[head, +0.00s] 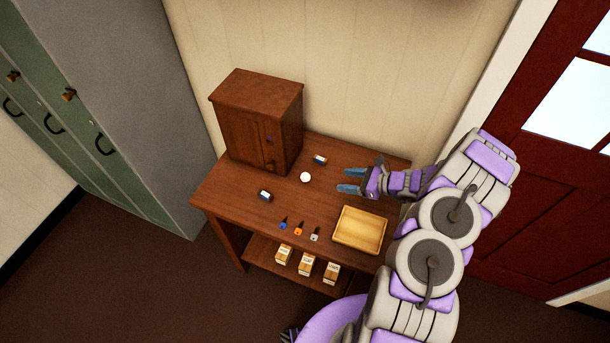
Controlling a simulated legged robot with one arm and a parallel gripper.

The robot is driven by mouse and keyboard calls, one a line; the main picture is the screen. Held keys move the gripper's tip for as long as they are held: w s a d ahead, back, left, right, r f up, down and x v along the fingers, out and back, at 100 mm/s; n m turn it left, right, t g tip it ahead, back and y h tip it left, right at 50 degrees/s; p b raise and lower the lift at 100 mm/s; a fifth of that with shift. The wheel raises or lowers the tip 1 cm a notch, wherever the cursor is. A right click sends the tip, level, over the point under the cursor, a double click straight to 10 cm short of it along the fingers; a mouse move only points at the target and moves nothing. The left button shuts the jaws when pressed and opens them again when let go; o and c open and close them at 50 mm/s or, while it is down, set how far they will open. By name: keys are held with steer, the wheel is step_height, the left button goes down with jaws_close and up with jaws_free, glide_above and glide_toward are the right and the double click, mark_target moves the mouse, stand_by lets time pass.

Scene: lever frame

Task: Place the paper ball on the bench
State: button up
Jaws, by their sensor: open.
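A small white ball (305,177), which looks like the paper ball, rests on the top of the brown wooden bench (220,195). My gripper (346,180) is open, with its blue fingers pointing left. It is a little to the right of the ball and apart from it. Nothing shows between the fingers. How high the gripper is above the bench top I cannot tell.
A wooden cabinet (257,118) stands at the back left of the bench. Two small dark-and-white items (320,159) (265,196) flank the ball. Several small coloured items (299,231) and a wooden tray (359,231) lie in front. Small boxes (306,264) sit on the lower shelf.

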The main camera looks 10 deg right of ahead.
mark_target(309, 176)
steer(key=shift+w+f, duration=0.1)
steer(key=shift+f, duration=0.2)
steer(key=b+x, duration=0.2)
steer(key=x, duration=0.9)
steer(key=shift+w+a+f, duration=0.1)
steer(key=shift+f, duration=0.05)
steer(key=x, duration=0.2)
steer(key=b+x, duration=0.1)
steer(key=x, duration=0.2)
steer(key=shift+w+d+f, duration=0.2)
steer(key=shift+w+d, duration=0.05)
steer(key=shift+w+a, duration=0.2)
steer(key=shift+a, duration=0.1)
steer(key=c, duration=1)
steer(key=shift+c, duration=0.6)
